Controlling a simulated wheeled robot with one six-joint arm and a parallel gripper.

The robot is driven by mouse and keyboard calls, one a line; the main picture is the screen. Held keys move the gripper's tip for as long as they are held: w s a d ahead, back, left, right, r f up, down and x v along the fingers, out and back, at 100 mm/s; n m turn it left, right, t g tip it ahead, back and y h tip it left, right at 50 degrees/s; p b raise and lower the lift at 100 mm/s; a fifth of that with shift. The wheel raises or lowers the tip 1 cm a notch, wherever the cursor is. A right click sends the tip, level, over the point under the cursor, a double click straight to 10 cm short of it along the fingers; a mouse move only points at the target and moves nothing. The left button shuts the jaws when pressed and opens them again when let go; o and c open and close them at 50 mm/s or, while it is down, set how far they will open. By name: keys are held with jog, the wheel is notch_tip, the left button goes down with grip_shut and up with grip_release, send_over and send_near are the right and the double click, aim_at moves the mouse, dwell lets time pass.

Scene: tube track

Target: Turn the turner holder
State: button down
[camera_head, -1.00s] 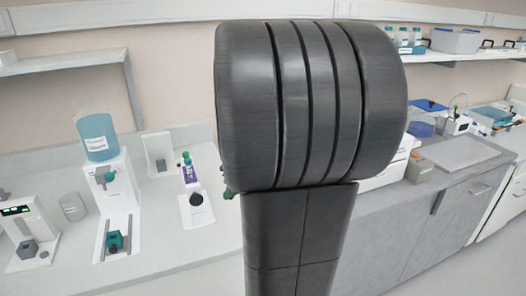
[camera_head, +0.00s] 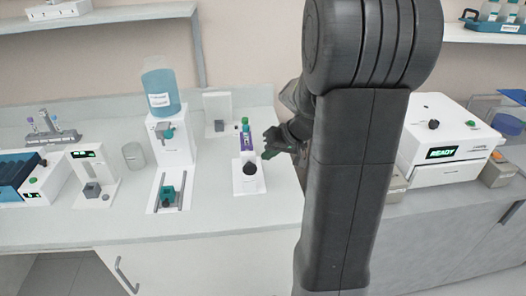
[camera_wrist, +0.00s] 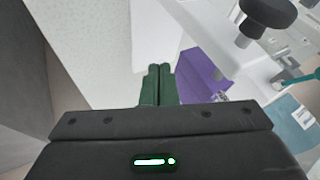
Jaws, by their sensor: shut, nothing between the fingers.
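On the bench, a white stand (camera_head: 249,184) carries a black round knob (camera_head: 250,168) at its front and an upright purple piece (camera_head: 246,142) with a green top behind it; I take this to be the turner holder. My gripper (camera_head: 268,149) is just right of the purple piece, its dark fingers pointing left. In the wrist view my green fingertips (camera_wrist: 158,84) are shut together and empty, close beside the purple piece (camera_wrist: 202,75). I cannot tell whether they touch it. The black knob (camera_wrist: 268,12) shows at the wrist view's upper right.
Left of the stand is a white dispenser with a blue bottle (camera_head: 161,92). A white panel (camera_head: 218,112) stands behind. A white machine reading READY (camera_head: 446,152) is at the right. My arm hides the bench between. Bare bench top lies in front of the stand.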

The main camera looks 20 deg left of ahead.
jog(key=shift+s+a, duration=0.6)
jog(key=shift+a, duration=0.25)
jog(key=shift+f+b, duration=0.15)
jog(key=shift+b, duration=0.2)
jog(key=shift+f+g+y+b, duration=0.1)
jog(key=shift+g+y+b, duration=0.3)
jog(key=shift+b, duration=0.65)
